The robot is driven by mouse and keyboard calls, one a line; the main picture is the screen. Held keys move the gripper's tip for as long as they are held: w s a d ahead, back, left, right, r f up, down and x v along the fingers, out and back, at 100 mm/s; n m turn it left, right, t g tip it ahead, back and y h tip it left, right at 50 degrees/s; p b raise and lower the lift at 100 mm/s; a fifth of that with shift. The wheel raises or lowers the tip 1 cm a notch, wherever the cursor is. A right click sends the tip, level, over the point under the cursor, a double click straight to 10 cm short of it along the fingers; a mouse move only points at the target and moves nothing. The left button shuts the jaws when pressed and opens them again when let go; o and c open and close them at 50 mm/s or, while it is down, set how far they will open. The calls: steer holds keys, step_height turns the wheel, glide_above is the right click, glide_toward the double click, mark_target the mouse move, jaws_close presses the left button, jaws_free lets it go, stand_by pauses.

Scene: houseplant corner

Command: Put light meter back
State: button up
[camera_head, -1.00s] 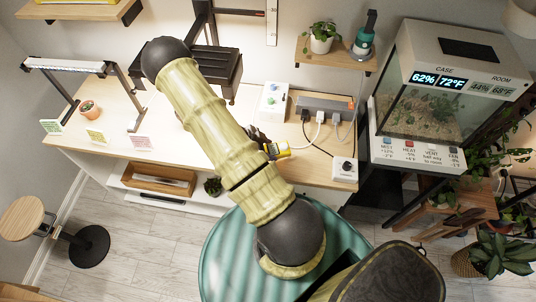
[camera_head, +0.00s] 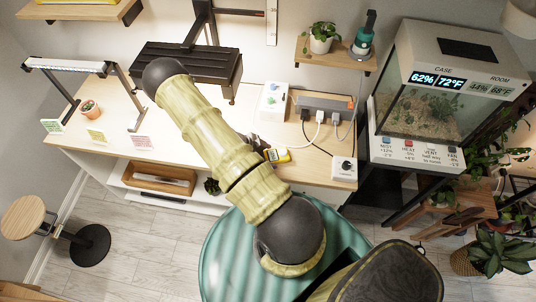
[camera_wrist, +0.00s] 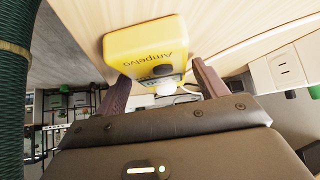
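The yellow light meter (camera_head: 279,155) lies on the tabletop near its front edge, just right of my arm. In the wrist view the meter (camera_wrist: 148,50) shows upside-down lettering, a dark round part and a small display. My gripper (camera_wrist: 161,72) is open, its two brown fingers spread apart on either side of the meter's near end. I cannot tell whether either finger touches it. In the head view my gripper (camera_head: 257,143) is mostly hidden by my arm, with dark finger parts showing left of the meter.
A white socket box (camera_head: 344,169) with a cable stands right of the meter. A power strip (camera_head: 324,103) and a white box with knobs (camera_head: 272,100) are behind. A glass terrarium (camera_head: 424,108) stands right.

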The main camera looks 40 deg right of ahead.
steer(key=shift+o, duration=0.2)
steer(key=shift+r, duration=0.1)
steer(key=shift+r, duration=0.15)
steer(key=shift+w+a+r, duration=0.1)
steer(key=shift+w+a, duration=0.05)
steer(key=shift+a, duration=0.1)
steer(key=b+v, duration=0.1)
steer(key=v, duration=1)
steer(key=shift+r, duration=0.2)
